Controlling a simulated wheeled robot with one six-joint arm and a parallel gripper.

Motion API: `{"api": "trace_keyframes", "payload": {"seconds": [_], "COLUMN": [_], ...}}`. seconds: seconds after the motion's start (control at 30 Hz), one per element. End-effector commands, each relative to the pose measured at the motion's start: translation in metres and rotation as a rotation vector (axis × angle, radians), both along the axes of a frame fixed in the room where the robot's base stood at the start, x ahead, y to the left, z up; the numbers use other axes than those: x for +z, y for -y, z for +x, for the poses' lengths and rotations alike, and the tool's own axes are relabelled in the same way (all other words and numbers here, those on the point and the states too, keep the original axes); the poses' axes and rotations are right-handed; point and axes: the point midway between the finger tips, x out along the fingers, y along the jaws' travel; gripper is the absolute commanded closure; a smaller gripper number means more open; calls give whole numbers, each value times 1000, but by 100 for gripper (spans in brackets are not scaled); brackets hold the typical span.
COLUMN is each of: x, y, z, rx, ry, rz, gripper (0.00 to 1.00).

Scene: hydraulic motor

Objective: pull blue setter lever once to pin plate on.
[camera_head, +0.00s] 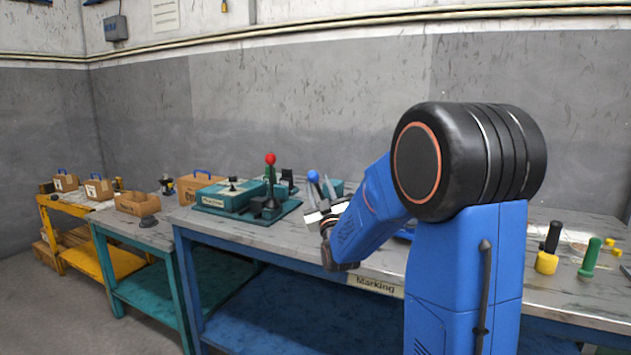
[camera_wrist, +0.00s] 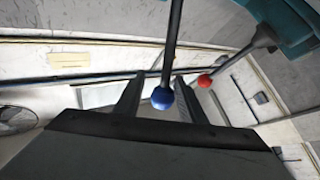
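The blue setter lever's round blue knob (camera_head: 313,176) shows in the head view just above my gripper (camera_head: 318,212). In the wrist view the blue knob (camera_wrist: 162,98) appears between the two dark fingers of my gripper (camera_wrist: 159,78), with gaps on both sides. Its dark rod runs up to the top edge of that view. My gripper is open and holds nothing. I cannot tell how deep the knob sits between the fingers. The lever's base is hidden in the head view, and I cannot make out the plate.
A red-knobbed lever (camera_head: 270,159) stands on the teal fixture (camera_head: 290,208), left of the blue knob. It shows in the wrist view (camera_wrist: 205,80) right of my fingers. The bench (camera_head: 240,230) carries yellow (camera_head: 547,262) and green (camera_head: 589,258) handled tools at right.

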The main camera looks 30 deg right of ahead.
Motion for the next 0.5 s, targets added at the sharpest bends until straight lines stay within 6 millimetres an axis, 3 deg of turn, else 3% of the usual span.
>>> {"api": "trace_keyframes", "payload": {"seconds": [0.2, 0.5], "x": [0, 0], "y": [-9, -17], "z": [-45, -78], "rx": [0, 0], "ry": [5, 4], "rz": [4, 3], "gripper": [70, 70]}}
